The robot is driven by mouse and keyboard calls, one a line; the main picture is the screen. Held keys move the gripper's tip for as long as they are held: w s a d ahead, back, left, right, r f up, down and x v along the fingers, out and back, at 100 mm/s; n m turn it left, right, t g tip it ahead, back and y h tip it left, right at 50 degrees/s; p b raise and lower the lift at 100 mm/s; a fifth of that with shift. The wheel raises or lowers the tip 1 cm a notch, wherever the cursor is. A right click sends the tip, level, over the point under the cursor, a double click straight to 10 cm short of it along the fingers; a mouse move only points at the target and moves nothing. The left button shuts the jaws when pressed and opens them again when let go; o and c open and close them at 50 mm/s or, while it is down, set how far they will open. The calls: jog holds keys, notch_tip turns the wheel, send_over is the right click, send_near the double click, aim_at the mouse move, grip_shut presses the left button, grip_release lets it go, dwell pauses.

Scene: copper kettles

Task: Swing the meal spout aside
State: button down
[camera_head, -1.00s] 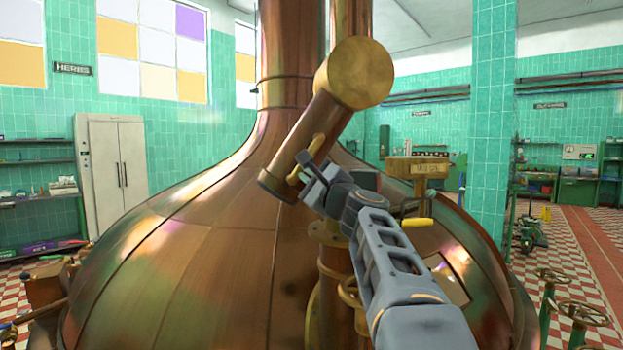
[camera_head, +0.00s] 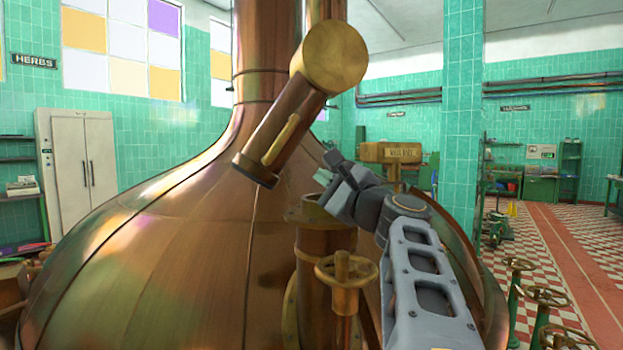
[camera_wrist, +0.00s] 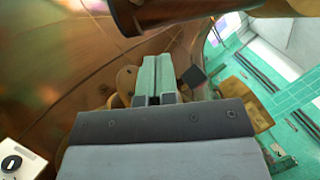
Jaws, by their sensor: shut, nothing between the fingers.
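The meal spout (camera_head: 283,118) is a copper tube with a round brass cap (camera_head: 334,56) at its upper end. It slants down to the left in front of the kettle's neck, its open lower end clear of the flanged pipe (camera_head: 325,245) below. A brass handle (camera_head: 281,140) runs along its side. My gripper (camera_head: 324,176) is to the right of the spout's lower end, apart from the handle, shut and empty. In the wrist view the shut pale green fingers (camera_wrist: 157,78) show in the middle, and part of the spout (camera_wrist: 175,10) crosses the top.
The large copper kettle (camera_head: 150,240) fills the left and middle. A brass valve wheel (camera_head: 346,269) stands in front of the flanged pipe. A brass box with a plate (camera_head: 388,152) is behind my arm. Several valve wheels stand at lower right; tiled floor is open beyond.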

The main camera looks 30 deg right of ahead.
jog(key=shift+s+f, duration=0.2)
jog(key=shift+s, duration=0.5)
